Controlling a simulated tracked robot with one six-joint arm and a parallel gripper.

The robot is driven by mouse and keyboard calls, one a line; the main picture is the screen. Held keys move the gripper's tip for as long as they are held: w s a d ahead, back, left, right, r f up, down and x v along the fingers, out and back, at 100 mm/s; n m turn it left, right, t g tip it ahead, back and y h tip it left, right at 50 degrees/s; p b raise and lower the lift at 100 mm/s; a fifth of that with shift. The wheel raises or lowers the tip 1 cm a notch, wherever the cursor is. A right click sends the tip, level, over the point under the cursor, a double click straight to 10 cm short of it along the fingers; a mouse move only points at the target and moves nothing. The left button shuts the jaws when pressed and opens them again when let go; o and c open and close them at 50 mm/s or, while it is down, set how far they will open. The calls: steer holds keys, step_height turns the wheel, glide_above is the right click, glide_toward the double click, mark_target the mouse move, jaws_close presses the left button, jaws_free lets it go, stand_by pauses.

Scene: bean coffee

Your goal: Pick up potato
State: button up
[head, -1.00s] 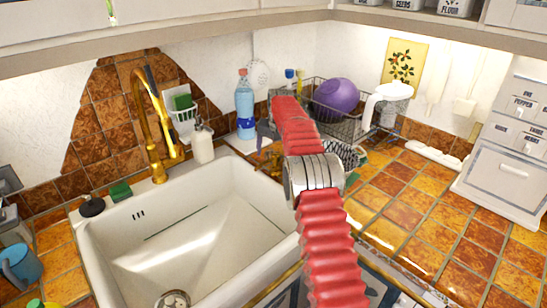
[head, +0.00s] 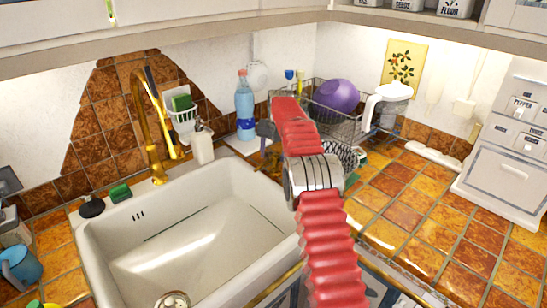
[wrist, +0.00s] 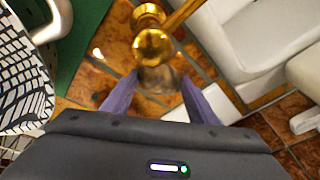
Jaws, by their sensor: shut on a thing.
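In the wrist view my gripper (wrist: 160,85) has its two purple fingers on either side of a small, blurred brownish thing, which looks like the potato (wrist: 159,79). The fingers are shut on it. It shows just below the round brass fitting (wrist: 152,46), over the tiled counter. Its outline is too blurred to tell its exact shape or its height above the tiles. In the head view my red arm reaches towards the back corner beside the sink. The potato is not visible there, and the gripper is mostly hidden behind the arm.
The white sink (head: 110,235) with a brass tap (head: 147,115) lies left of my arm. A blue bottle (head: 245,105) and a soap dispenser (head: 202,145) stand behind it. A wire rack (head: 365,130) holds a purple bowl (head: 338,95). Tiles at the right are clear.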

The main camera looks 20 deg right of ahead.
steer(key=shift+r, duration=0.15)
steer(key=shift+a+r, duration=0.2)
steer(key=shift+r, duration=3.2)
steer(key=s+a, duration=0.3)
steer(key=a, duration=0.6)
steer(key=s+a, duration=0.4)
steer(key=a, duration=0.5)
steer(key=shift+s, duration=0.25)
steer(key=s+d+r, duration=0.2)
steer(key=s+d, duration=0.1)
steer(key=d, duration=0.8)
steer(key=s+d+r, duration=0.3)
steer(key=d, duration=0.8)
steer(key=s+d+r, duration=0.3)
steer(key=d, duration=0.8)
steer(key=shift+d, duration=0.15)
